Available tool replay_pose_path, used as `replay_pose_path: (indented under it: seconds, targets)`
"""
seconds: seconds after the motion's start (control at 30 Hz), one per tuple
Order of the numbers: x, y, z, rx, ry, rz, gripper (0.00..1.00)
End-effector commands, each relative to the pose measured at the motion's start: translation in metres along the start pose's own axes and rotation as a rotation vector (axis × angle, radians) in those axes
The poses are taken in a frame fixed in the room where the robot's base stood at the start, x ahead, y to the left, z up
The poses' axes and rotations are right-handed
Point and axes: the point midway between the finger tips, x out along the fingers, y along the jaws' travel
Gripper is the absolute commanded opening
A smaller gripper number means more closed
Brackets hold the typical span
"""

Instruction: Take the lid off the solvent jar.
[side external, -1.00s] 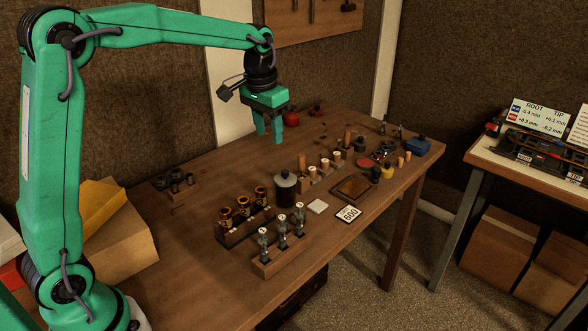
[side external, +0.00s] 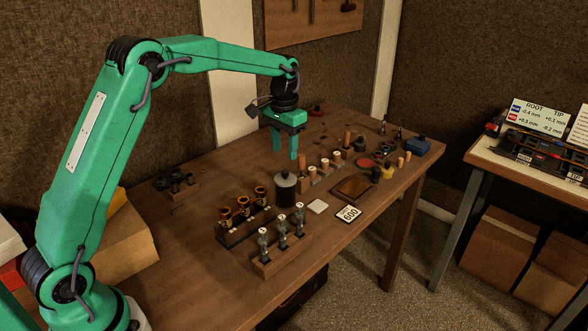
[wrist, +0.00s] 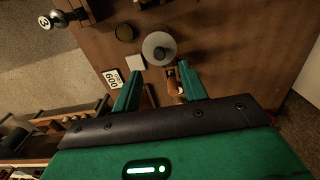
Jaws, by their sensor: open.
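The solvent jar (side external: 286,193) is a dark, squat cylinder upright on the bench. Its grey lid (side external: 285,178) with a small knob on top sits on the jar. In the wrist view the lid (wrist: 150,42) shows as a grey disc with a dark knob, just beyond the fingertips and roughly centred between them. My gripper (side external: 285,151) is open and empty, pointing down, above the bench and higher than the jar. In the wrist view the two green fingers (wrist: 159,72) are spread apart, and neither touches the lid.
A rack of amber-topped parts (side external: 243,212) and a rack of silver valves (side external: 281,236) stand left and in front of the jar. A wooden peg block (side external: 322,171) stands just behind right.

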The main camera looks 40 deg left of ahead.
Motion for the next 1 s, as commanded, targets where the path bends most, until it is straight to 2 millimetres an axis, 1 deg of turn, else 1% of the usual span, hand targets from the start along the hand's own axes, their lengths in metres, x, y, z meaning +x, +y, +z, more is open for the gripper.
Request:
replay_pose_path:
  seconds: [0.03, 0.13, 0.37, 0.47, 0.8, 0.9, 1.0]
  targets:
    - [0.005, 0.0, 0.0, 0.0, -0.001, 0.0, 0.43]
    - [0.011, 0.0, 0.0, 0.0, -0.001, 0.0, 0.43]
    - [0.014, 0.0, 0.0, 0.0, 0.0, 0.0, 0.43]
    - [0.019, 0.0, 0.001, 0.0, -0.002, 0.0, 0.43]
    - [0.055, 0.001, 0.002, 0.0, -0.001, 0.0, 0.43]
    - [0.062, 0.001, 0.002, 0.0, -0.002, 0.0, 0.43]
    - [0.065, 0.001, 0.002, 0.0, 0.0, 0.0, 0.43]
